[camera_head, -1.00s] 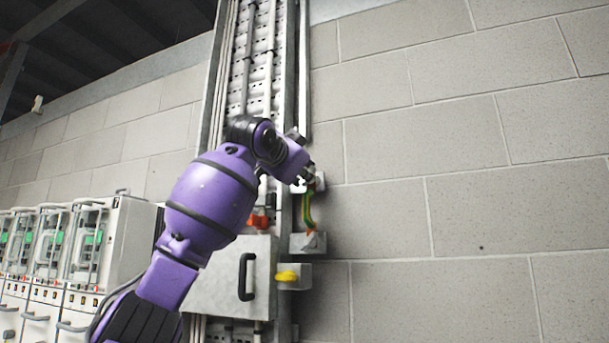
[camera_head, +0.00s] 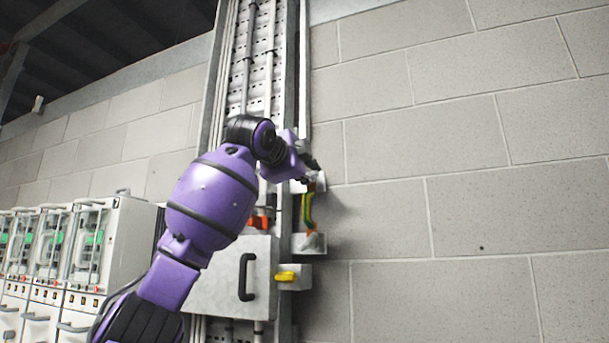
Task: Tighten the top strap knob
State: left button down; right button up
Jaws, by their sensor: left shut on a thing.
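A green-and-yellow strap (camera_head: 307,210) hangs between an upper grey block (camera_head: 320,184) and a lower grey block (camera_head: 309,243) on the right edge of the vertical cable tray. My left arm, purple and black, reaches up from the lower left. My left gripper (camera_head: 311,167) is at the strap's upper end, against the upper block. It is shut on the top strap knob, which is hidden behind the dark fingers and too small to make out. The strap's lower end shows a copper-coloured lug. My right gripper is not in view.
Below is a grey box (camera_head: 232,283) with a black handle, and beside it a small box with a yellow handle (camera_head: 286,277). A red part (camera_head: 259,223) sits above the box. Grey cabinets (camera_head: 120,235) stand at left. The block wall (camera_head: 470,200) at right is bare.

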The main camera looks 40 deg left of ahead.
pick_arm(q)
jog(key=m, duration=1.2)
jog(key=shift+r, duration=0.2)
jog(key=shift+s, duration=0.1)
dwell(0.4)
jog(key=c, duration=2)
grip_release()
jog(key=shift+o, duration=0.9)
jog(key=shift+f, duration=0.1)
jog(key=v, duration=1.1)
jog(key=shift+s, duration=0.35)
